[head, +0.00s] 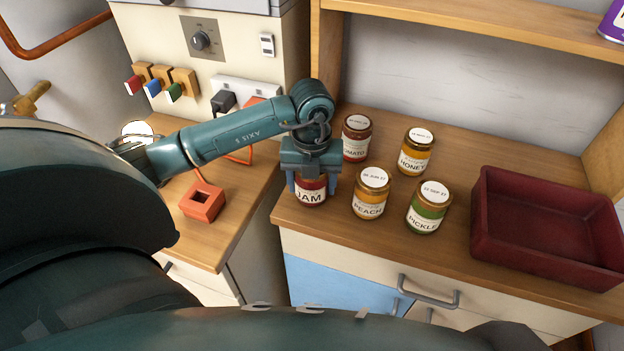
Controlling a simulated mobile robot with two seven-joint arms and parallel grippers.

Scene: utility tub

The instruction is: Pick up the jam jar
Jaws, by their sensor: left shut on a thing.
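The jam jar (311,195) is a small dark red jar with a white label reading JAM. It stands upright at the left front of the wooden counter, and I cannot tell whether its base touches the wood. My left gripper (310,186) is above it, pointing down, with one blue finger on each side of the jar. It is shut on the jar. The jar's lid is hidden by the gripper. My right gripper does not show.
A tomato jar (356,138), honey jar (415,152), peach jar (371,194) and pickle jar (428,208) stand close by on the counter (460,150). A dark red tray (545,228) is at the right. An orange square block (202,201) lies on the left surface.

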